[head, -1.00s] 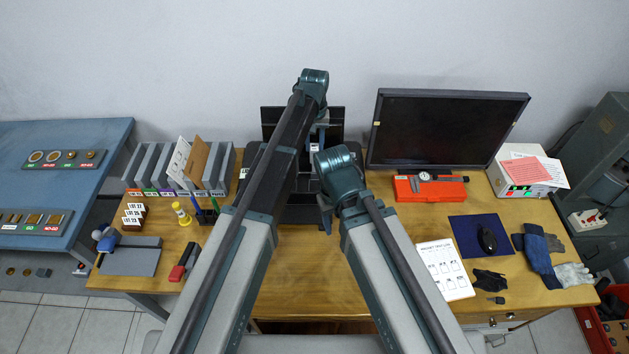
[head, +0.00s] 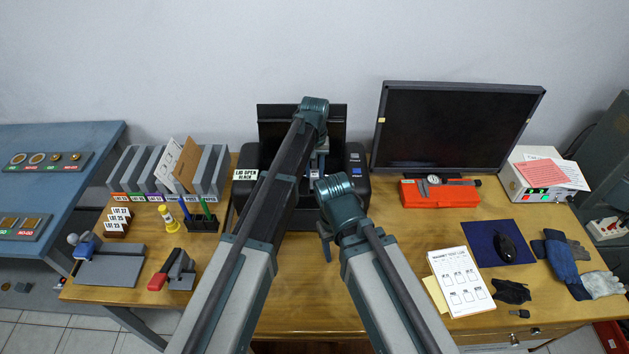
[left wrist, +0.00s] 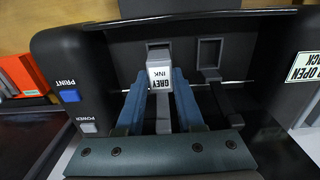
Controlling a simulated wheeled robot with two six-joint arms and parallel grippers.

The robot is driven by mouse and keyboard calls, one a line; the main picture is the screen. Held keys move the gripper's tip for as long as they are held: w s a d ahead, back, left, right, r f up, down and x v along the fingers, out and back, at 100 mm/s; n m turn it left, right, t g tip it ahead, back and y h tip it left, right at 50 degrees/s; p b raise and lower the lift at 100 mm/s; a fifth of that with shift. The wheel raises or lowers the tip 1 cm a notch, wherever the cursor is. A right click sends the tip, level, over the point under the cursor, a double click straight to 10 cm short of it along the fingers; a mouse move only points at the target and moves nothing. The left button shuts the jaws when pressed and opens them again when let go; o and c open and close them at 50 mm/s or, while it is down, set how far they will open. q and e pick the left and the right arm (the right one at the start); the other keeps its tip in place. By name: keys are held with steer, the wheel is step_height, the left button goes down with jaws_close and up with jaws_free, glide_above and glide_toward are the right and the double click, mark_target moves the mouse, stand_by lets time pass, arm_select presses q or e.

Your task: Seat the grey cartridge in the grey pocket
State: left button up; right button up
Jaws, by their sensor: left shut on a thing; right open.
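The grey cartridge (left wrist: 160,76), with a white label reading GREY INK, is between the blue-grey fingers of my left gripper (left wrist: 158,90), which is shut on it. In the left wrist view it stands right in front of a grey-rimmed pocket (left wrist: 158,46) in the black printer (left wrist: 105,60) and covers its lower part. I cannot tell how far it is in. A second, empty rectangular pocket (left wrist: 209,53) is to its right. In the head view my left gripper (head: 318,160) is partly hidden at the printer. My right gripper (head: 326,242) is open, in front of the printer, mostly hidden by its wrist.
The printer's raised lid (head: 275,125) stands behind. A monitor (head: 455,125) and a red caliper case (head: 440,194) are to the right. A grey rack (head: 170,170) with cards is to the left. Bare desk shows in front of the printer (head: 290,285).

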mark_target(315, 173)
arm_select(q)
steer(key=shift+f+b, duration=1.5)
steer(key=shift+f, duration=0.25)
steer(key=shift+f, duration=0.15)
steer(key=o, duration=1)
steer(key=shift+o, duration=0.2)
step_height(315, 173, up, 12)
steer(key=p, duration=1.2)
steer(key=shift+r, duration=0.2)
